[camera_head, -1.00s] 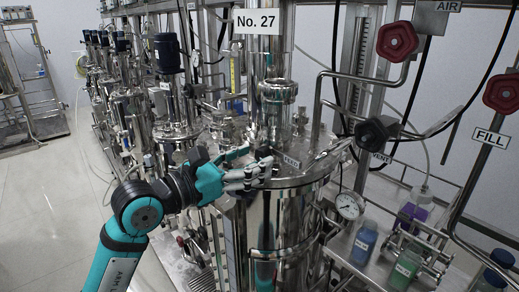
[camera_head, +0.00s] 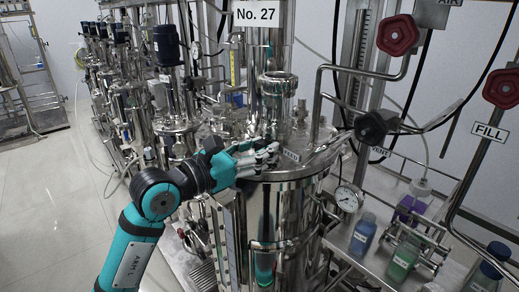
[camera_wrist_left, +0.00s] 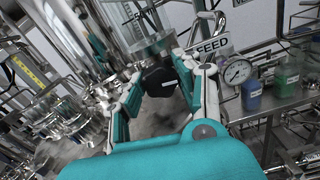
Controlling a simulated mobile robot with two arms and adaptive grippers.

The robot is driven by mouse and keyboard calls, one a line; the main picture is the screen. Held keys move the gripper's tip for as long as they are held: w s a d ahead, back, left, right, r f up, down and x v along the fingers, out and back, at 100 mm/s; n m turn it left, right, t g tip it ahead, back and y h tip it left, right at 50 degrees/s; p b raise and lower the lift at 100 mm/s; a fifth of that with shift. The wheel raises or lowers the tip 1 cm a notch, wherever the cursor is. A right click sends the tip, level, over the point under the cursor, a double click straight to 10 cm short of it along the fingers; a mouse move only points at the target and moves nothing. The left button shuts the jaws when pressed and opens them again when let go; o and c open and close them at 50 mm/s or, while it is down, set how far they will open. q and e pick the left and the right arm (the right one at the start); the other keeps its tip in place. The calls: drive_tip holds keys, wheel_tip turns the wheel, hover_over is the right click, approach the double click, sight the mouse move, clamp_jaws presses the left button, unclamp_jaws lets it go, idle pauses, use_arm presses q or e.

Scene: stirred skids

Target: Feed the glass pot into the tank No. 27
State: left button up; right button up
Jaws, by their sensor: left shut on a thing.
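The tank No. 27 (camera_head: 283,215) is a shiny steel vessel under a white "No. 27" sign (camera_head: 256,14). My left gripper (camera_head: 272,155) is over the left part of its lid, beside the "FEED" tag (camera_head: 291,155). In the left wrist view, its fingers (camera_wrist_left: 163,88) are closed around a black knob-like piece (camera_wrist_left: 159,80). A clear round part (camera_wrist_left: 151,45) shows just above that piece; I cannot tell if they are joined. I cannot surely make out a glass pot. My right gripper is not in view.
A bench at right holds a pressure gauge (camera_head: 348,198), a blue bottle (camera_head: 363,236), a green bottle (camera_head: 403,262) and a purple bottle (camera_head: 412,205). A pipe with a black knob (camera_head: 371,127) and red valve wheels (camera_head: 397,35) stand close by. Other vessels line the left; floor there is clear.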

use_arm(q)
drive_tip(key=shift+f+m+b, duration=0.15)
drive_tip(key=shift+m+b, duration=0.25)
drive_tip(key=shift+b, duration=0.2)
drive_tip(key=shift+m, duration=0.3)
drive_tip(key=shift+r, duration=0.2)
drive_tip(key=o, duration=1.1)
drive_tip(key=shift+o, duration=0.2)
drive_tip(key=shift+s+a, duration=0.35)
drive_tip(key=shift+a, duration=0.05)
drive_tip(key=v, duration=1.1)
drive_tip(key=shift+d, duration=0.1)
